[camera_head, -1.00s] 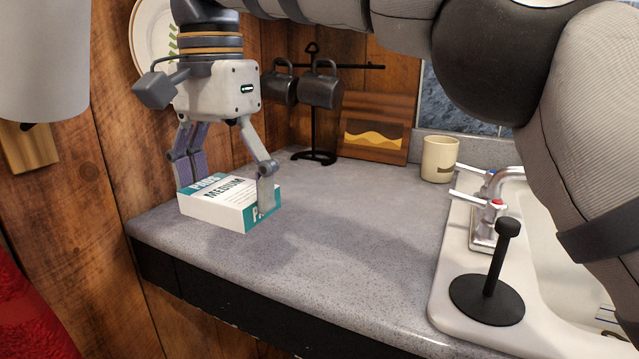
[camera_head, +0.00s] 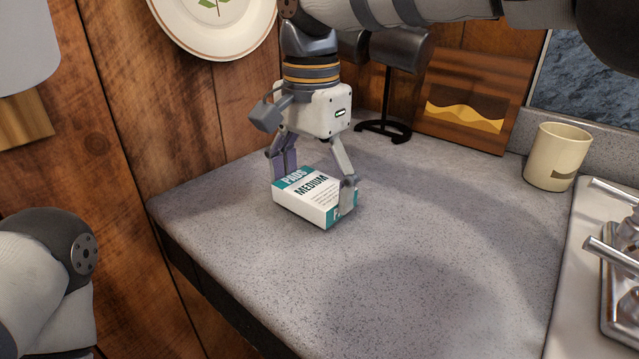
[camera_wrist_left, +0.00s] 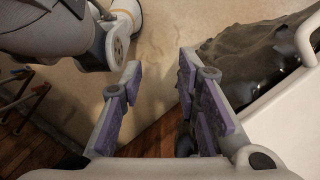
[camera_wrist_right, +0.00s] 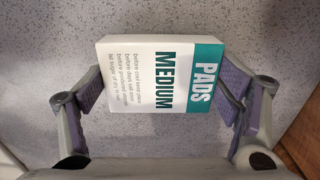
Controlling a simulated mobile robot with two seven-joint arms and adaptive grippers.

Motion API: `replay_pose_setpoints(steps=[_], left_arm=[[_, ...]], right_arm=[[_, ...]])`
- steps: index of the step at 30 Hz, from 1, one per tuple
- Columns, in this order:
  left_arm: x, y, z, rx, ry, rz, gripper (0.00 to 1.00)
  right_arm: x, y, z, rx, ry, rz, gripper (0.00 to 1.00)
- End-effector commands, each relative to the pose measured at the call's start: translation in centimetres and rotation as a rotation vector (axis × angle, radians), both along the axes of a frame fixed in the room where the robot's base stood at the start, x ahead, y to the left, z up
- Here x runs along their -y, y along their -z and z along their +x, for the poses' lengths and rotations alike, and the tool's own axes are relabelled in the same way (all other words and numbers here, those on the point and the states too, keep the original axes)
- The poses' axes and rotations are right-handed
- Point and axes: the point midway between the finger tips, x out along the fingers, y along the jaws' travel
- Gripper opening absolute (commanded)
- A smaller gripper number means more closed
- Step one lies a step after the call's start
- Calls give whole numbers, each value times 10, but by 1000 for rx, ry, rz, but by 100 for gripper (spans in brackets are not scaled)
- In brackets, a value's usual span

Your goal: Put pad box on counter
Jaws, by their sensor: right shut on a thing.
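The pad box (camera_head: 313,198) is white and teal, with PADS and MEDIUM printed on top. It is at the counter, near the back left part of the grey speckled counter (camera_head: 400,260); I cannot tell whether its underside fully touches. My right gripper (camera_head: 312,187) is above it, shut on it with a finger at each end. In the right wrist view the box (camera_wrist_right: 165,75) lies between the fingers, label facing the camera. My left gripper (camera_wrist_left: 160,95) shows in the left wrist view, its fingers spread with nothing between them, away from the counter.
A wooden picture board (camera_head: 470,100) and a black mug stand (camera_head: 385,125) are behind the gripper. The counter's front and middle are clear.

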Motion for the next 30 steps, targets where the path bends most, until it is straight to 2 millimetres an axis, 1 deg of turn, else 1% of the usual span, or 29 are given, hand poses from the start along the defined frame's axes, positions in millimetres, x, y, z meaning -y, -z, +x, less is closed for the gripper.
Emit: replay_pose_setpoints(steps=[3,11,12,14,25,28,30], left_arm=[[0,-2,2,8,0,0,30],[0,-1,2,6,0,0,30],[0,-1,2,6,0,0,30],[0,-1,2,6,0,0,30],[0,-1,2,6,0,0,30],[0,1,0,-1,0,0,30],[0,3,-3,-11,0,0,30]], right_arm=[[0,7,0,4,0,1,55],[0,10,0,1,0,1,55],[0,10,0,1,0,1,87],[0,10,0,2,0,1,100],[0,8,0,2,0,1,100],[-1,0,1,1,0,3,100],[-1,-14,1,1,0,3,100]])
